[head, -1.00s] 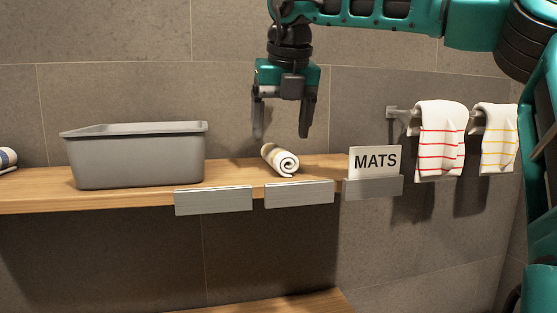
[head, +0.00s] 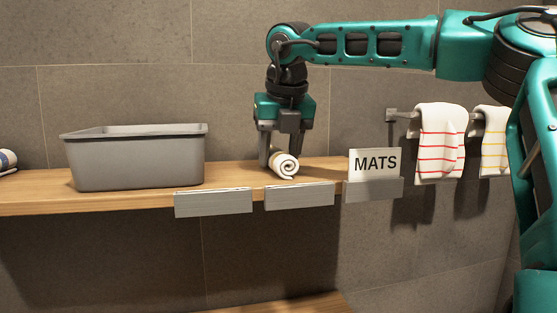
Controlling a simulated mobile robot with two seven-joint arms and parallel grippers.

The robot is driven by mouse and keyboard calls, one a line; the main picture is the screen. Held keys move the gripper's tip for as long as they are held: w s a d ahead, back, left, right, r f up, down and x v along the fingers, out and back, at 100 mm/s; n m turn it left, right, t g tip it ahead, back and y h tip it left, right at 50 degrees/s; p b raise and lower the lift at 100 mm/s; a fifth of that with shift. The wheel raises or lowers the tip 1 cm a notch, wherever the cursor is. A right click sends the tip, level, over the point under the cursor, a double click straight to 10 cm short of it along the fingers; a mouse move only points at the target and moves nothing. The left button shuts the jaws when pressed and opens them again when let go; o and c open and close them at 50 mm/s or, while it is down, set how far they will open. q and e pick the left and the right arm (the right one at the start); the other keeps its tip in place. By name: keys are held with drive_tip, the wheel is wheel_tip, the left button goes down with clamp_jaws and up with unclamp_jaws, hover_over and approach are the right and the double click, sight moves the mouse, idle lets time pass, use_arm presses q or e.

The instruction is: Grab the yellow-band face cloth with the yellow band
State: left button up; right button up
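A rolled white cloth (head: 285,167) lies on the wooden shelf with its spiral end facing me; its band is hidden by the gripper now. My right gripper (head: 280,155) points straight down over the roll. Its fingers have come in on either side of the roll and look shut on it, with the roll still at shelf level. A white towel with yellow stripes (head: 494,140) hangs at the far right, partly hidden by my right arm. My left gripper is out of view.
A grey bin (head: 135,160) stands on the shelf (head: 228,172) to the left. Two blank grey label holders and a MATS sign (head: 375,163) line the front edge. A red-striped towel (head: 440,145) hangs at the right. A blue-banded roll (head: 6,160) shows at the left edge.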

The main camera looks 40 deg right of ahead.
sight(278, 148)
drive_tip(key=c, duration=0.5)
drive_tip(key=shift+r, duration=0.1)
drive_tip(key=shift+r+p, duration=2.1)
drive_tip(key=shift+r, duration=7.75)
